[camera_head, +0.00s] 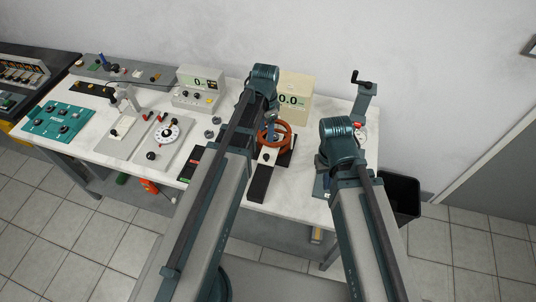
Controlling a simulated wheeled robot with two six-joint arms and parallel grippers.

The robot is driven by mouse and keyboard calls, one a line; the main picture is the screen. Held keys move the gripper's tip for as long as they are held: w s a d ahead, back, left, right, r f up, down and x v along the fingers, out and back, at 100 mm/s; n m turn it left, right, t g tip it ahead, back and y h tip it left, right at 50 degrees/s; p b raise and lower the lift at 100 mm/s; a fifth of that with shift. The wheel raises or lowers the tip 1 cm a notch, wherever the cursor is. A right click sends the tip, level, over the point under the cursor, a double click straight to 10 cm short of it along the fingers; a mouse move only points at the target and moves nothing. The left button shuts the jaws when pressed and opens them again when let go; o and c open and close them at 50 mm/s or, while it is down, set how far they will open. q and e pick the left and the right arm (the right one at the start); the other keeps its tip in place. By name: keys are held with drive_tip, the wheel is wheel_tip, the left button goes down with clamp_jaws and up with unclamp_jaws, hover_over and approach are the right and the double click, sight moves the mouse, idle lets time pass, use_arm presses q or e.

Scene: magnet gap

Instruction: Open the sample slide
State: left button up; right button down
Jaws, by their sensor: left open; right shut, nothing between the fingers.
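The sample slide appears to be the dark strip (261,183) with a pale block and small dark knob at its far end, lying on the table in front of an orange-red ring (288,135). My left gripper (271,123) points down at the ring, just beyond the knob; it is small and partly covered by my arm. It is open, and I cannot tell whether it touches anything. My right gripper (322,186) is low near the table's right end, mostly hidden behind my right arm. It is shut and empty.
A beige display box (296,98) stands behind the ring. A crank stand (364,103) is at the back right. A dial panel (162,138), a meter box (199,90) and a teal panel (58,121) sit to the left. A black bin (403,197) stands right of the table.

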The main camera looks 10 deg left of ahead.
sight(266, 155)
use_arm(q)
wheel_tip(266, 155, down, 14)
drive_tip(key=b, duration=1.3)
drive_tip(key=shift+r, duration=0.15)
drive_tip(key=shift+r, duration=0.1)
drive_tip(key=shift+c, duration=0.3)
clamp_jaws()
idle(0.3)
